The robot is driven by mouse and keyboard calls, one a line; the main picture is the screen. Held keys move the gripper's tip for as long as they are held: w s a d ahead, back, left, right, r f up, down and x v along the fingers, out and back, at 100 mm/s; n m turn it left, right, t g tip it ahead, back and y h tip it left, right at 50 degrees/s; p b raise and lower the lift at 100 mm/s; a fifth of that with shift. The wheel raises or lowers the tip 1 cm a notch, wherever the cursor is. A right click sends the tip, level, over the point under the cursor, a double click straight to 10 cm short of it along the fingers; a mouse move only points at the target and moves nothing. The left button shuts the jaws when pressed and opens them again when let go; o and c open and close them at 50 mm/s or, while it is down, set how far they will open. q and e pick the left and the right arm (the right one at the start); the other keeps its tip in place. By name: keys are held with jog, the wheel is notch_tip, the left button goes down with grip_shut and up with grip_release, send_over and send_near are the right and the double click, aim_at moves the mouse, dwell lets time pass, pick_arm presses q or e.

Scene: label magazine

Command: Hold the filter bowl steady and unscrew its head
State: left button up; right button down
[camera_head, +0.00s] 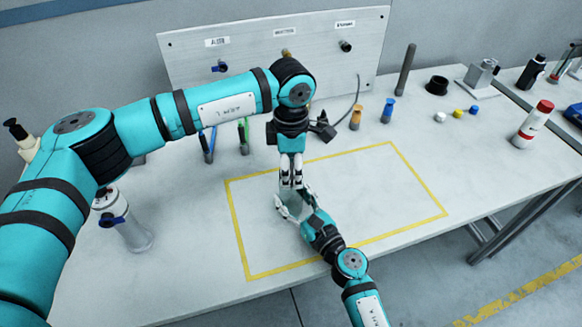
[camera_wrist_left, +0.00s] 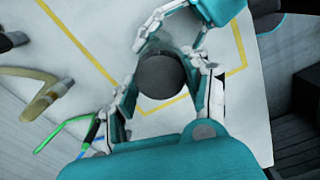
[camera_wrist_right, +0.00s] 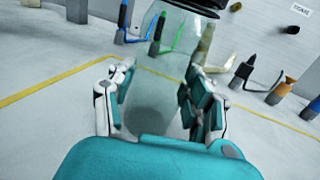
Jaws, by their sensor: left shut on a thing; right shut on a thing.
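The filter has a dark round head (camera_wrist_left: 162,76) and a clear, see-through bowl (camera_wrist_right: 158,95). My left gripper (camera_head: 291,186) points down from above and is shut on the head, with a finger on each side of it in the left wrist view. My right gripper (camera_head: 292,208) comes in low from the front and is shut on the bowl. In the right wrist view the bowl stands between its two fingers. In the head view the grippers hide most of the filter. Whether the head has turned on the bowl cannot be told.
A yellow outline (camera_head: 418,178) on the table surrounds the work spot. A labelled back panel (camera_head: 270,62) stands behind. A white cylinder with a blue handle (camera_head: 125,225) is at left. Orange (camera_head: 357,115) and blue (camera_head: 388,108) pieces, a black ring (camera_head: 437,85) and a red-capped bottle (camera_head: 533,124) stand farther right.

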pick_arm(q)
jog(key=n, duration=0.8)
jog(key=shift+n, duration=0.4)
jog(key=n, duration=1)
jog(key=shift+n, duration=0.3)
jog(key=n, duration=1)
jog(key=shift+r+n, duration=0.1)
jog(key=shift+n, duration=0.2)
jog(key=shift+w+r, duration=0.1)
jog(key=shift+r, duration=0.1)
jog(key=shift+r, duration=0.9)
